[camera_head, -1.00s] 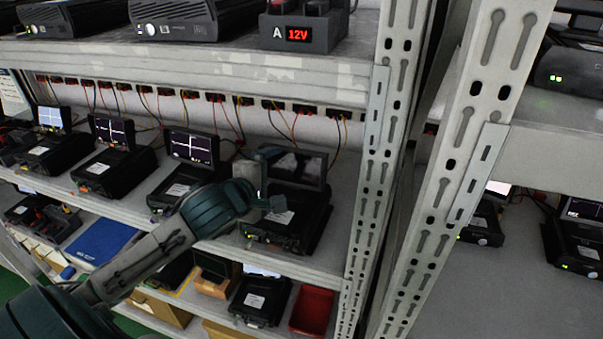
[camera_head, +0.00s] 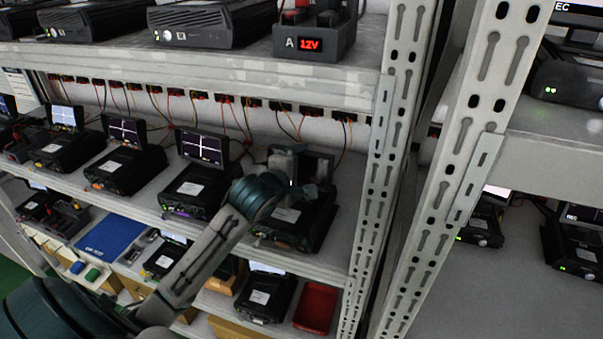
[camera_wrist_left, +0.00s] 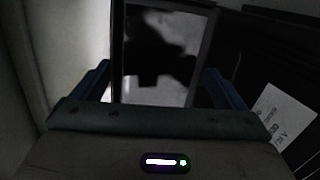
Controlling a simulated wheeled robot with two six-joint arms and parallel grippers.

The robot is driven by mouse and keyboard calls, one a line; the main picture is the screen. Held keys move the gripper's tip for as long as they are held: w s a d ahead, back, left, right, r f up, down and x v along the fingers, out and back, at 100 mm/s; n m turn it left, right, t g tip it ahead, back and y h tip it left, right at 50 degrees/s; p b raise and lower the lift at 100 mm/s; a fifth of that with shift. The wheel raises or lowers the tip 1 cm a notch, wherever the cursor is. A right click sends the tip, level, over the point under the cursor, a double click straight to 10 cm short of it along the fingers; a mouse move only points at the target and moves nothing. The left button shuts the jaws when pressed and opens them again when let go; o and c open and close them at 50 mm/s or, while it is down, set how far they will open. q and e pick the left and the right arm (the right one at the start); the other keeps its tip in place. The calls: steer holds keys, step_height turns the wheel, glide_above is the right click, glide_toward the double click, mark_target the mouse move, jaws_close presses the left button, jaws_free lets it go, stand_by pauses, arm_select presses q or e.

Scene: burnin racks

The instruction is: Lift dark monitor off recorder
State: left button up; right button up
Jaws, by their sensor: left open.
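The dark monitor (camera_head: 318,167) stands upright at the back of the rightmost black recorder (camera_head: 315,222) on the middle shelf. Its screen is unlit, unlike the lit monitors to its left. My left gripper (camera_head: 300,172) is in front of this monitor and hides part of it and of the recorder. In the left wrist view the gripper (camera_wrist_left: 160,85) is open, with one blue finger on each side of the dark screen (camera_wrist_left: 185,35). The screen shows a dim reflection. I cannot tell whether the fingers touch the frame. My right gripper is not in view.
Several recorders with lit monitors, such as this one (camera_head: 200,146), stand to the left. A perforated rack post (camera_head: 385,130) stands close on the right. The upper shelf (camera_head: 200,68) overhangs the row, with wires behind. A red bin (camera_head: 316,307) sits below.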

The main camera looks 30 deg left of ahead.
arm_select(q)
steer(key=shift+w+f, duration=0.15)
steer(key=shift+w, duration=0.3)
steer(key=shift+s+a, duration=0.1)
steer(key=c, duration=0.7)
steer(key=shift+c, duration=1.4)
